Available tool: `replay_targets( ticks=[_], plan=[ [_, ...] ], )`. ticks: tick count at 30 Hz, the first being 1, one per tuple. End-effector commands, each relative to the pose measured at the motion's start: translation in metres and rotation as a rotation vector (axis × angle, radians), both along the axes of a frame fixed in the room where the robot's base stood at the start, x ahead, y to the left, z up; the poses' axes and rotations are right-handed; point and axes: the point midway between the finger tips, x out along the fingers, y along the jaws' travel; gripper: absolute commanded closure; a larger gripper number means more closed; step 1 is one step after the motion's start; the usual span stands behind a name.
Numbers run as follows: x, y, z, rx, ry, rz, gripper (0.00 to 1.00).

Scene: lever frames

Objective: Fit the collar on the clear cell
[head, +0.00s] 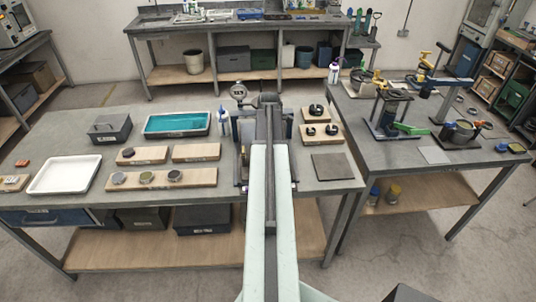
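My arm reaches out over the middle of the grey workbench (85,140). My gripper (266,99) seems to be at its far end, too small and too much covered by the arm to tell its fingers. Three small round pieces sit in a row on a long wooden board (201,177) at left: a dark one (118,178), a paler one (146,177) and another dark one (174,175). Dark ring-like pieces (316,110) (311,130) (331,130) sit on wooden boards at right. I cannot tell which piece is the collar or the clear cell.
A white tray (65,174), a teal-lined tray (177,123) and a grey box (109,128) stand at left. A dial gauge (239,91) stands beside the arm. A dark flat pad (331,167) lies at right. The side bench holds several clamps and tools (412,129).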

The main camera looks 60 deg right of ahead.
Motion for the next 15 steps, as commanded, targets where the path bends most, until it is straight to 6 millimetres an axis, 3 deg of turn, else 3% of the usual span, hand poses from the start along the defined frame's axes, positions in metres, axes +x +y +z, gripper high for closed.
replay_targets(
  ticks=[15],
  plan=[
    [0.0006,0.0003,-0.0042,0.000,0.000,0.001,1.00]
  ],
)
